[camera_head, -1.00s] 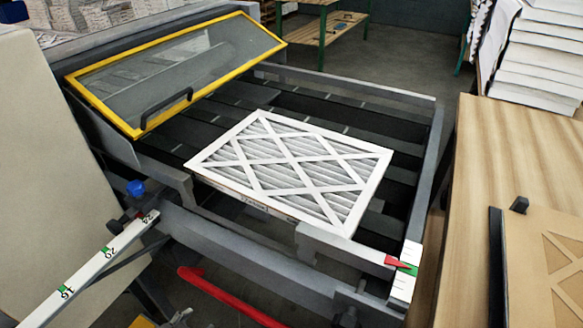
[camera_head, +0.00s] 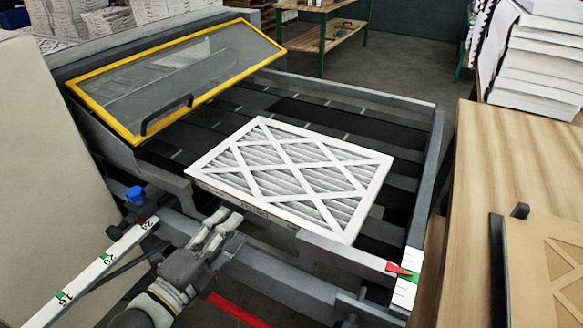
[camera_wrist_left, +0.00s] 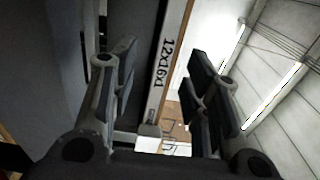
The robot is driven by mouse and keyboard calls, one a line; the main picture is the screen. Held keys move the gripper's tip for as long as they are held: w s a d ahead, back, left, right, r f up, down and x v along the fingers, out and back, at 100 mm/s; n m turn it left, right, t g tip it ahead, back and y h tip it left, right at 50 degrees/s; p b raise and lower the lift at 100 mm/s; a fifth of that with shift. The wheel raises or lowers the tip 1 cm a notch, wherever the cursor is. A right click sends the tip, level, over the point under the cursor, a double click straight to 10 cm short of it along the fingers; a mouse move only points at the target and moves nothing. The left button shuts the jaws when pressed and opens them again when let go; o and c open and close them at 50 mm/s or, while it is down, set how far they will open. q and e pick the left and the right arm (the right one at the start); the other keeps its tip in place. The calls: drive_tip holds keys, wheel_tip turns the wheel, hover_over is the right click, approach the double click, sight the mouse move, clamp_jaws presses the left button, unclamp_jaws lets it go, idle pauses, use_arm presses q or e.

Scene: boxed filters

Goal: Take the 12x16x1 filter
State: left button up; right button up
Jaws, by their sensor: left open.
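The 12x16x1 filter (camera_head: 290,175) lies flat on the dark slatted bed of the machine, its white frame and diagonal strips over pleated grey media. Its front edge reaches over the machine's front rail. In the left wrist view the filter's edge (camera_wrist_left: 172,50) shows the printed text "12x16x1" between my fingers. My left gripper (camera_head: 228,222) is in front of the filter's near left edge, just short of it. The left gripper (camera_wrist_left: 160,85) is open, with its two fingers apart and nothing held. My right gripper is not in view.
A yellow-framed clear guard (camera_head: 180,75) with a black handle stands raised behind the filter. A measuring bar (camera_head: 100,265) with numbers sticks out at the left front. A wooden table (camera_head: 510,150) with a cardboard piece (camera_head: 550,260) is at the right. White stacks (camera_head: 540,60) stand behind it.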

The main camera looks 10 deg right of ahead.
sight(247, 206)
use_arm(q)
drive_tip(key=x, duration=0.2)
drive_tip(key=shift+w+d, duration=0.25)
drive_tip(key=shift+w, duration=0.05)
drive_tip(key=shift+w+d+r+p, duration=0.1)
drive_tip(key=shift+w+d+p, duration=0.05)
drive_tip(key=shift+p, duration=0.15)
drive_tip(key=x, duration=0.1)
drive_tip(key=p+x, duration=0.1)
drive_tip(key=x, duration=0.2)
drive_tip(key=shift+r, duration=0.3)
drive_tip(key=shift+w+d, duration=0.2)
drive_tip(key=shift+w, duration=0.1)
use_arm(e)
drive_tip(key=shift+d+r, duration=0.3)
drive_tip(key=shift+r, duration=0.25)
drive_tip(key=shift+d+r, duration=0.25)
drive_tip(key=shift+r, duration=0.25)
use_arm(q)
clamp_jaws()
